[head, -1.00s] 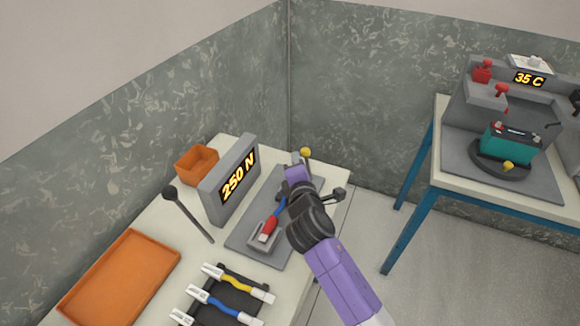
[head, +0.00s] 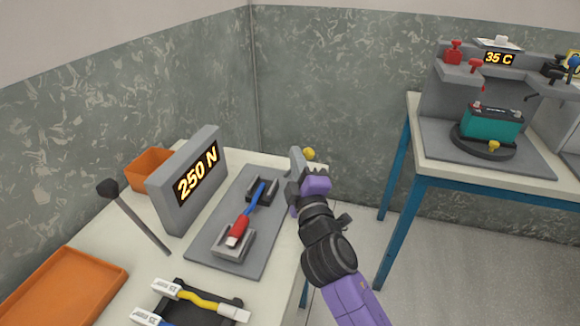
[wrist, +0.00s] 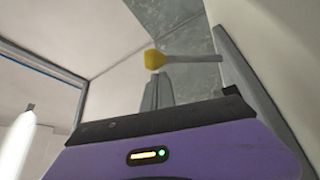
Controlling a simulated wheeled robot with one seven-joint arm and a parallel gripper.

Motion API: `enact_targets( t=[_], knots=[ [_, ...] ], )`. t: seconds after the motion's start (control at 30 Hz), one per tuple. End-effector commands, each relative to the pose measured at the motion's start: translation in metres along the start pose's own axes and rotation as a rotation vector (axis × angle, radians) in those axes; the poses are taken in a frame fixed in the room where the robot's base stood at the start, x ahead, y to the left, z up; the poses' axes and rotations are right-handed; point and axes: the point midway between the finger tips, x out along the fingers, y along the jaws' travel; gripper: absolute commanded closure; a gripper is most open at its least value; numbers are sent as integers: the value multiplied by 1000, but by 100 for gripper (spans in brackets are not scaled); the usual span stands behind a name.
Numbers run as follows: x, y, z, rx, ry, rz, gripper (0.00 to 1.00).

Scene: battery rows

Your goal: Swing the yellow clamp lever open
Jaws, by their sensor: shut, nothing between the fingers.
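My gripper (head: 298,158) is shut and empty close to the knob. In the wrist view the shut fingers (wrist: 157,92) stand just below the knob; I cannot tell whether they touch it. My gripper hides the lever's pivot in the head view.
A red-and-blue cable (head: 254,206) lies in grey holders on the plate (head: 216,220). A 250 N display (head: 172,205) stands to the left. Orange trays (head: 60,290) and a cable rack (head: 190,305) share the bench. Another bench (head: 540,178) with a teal battery (head: 490,122) stands right.

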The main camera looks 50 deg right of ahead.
Motion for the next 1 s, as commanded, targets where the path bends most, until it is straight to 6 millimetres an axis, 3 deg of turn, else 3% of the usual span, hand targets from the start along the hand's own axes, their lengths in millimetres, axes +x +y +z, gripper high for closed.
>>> enact_targets(
  t=[1.0],
  knots=[
    [-3, -4, 11, -6, -7, -4, 100]
  ],
)
